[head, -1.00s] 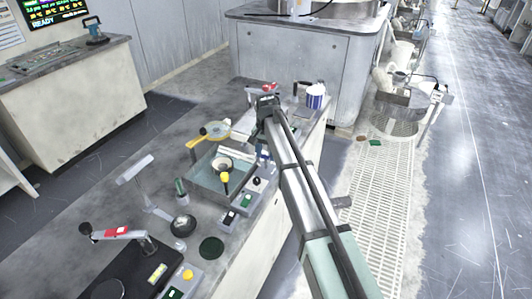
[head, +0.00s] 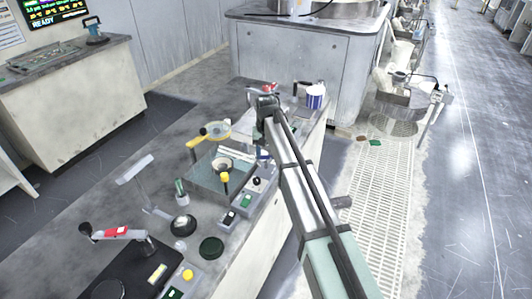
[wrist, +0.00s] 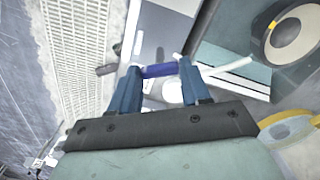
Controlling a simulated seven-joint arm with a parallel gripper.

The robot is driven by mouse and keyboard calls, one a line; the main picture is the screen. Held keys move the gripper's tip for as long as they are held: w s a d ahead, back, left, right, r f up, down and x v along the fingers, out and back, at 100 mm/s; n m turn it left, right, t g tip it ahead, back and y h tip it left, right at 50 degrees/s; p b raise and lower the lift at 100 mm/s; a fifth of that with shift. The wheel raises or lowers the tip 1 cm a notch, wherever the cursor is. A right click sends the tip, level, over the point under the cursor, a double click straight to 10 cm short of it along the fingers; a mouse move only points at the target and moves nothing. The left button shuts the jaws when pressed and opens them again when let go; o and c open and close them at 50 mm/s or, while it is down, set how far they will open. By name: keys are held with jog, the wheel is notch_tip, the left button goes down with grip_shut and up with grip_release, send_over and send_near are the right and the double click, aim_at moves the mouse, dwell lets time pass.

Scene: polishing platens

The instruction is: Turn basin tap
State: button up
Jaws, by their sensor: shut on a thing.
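The basin (head: 205,180) is a square grey-teal tub on the bench, with a round pale piece in it. It also shows at the upper right of the wrist view (wrist: 232,78). The tap has a blue-purple handle (wrist: 160,70) and a white spout (wrist: 228,66) that reaches toward the basin. My gripper (wrist: 163,72) has its two blue fingers on either side of the handle and is shut on it. In the head view a bit of blue (head: 263,155) shows beside the basin; my arm hides most of the grip.
A blue-striped cup (head: 315,97) stands at the bench's far end. A red-topped lever device (head: 118,232) is at the front left.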

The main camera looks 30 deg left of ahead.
aim_at(266, 156)
jog(key=o, duration=1.1)
jog(key=shift+c, duration=0.2)
jog(key=shift+r, duration=0.1)
notch_tip(266, 156, up, 14)
jog(key=shift+f, duration=0.2)
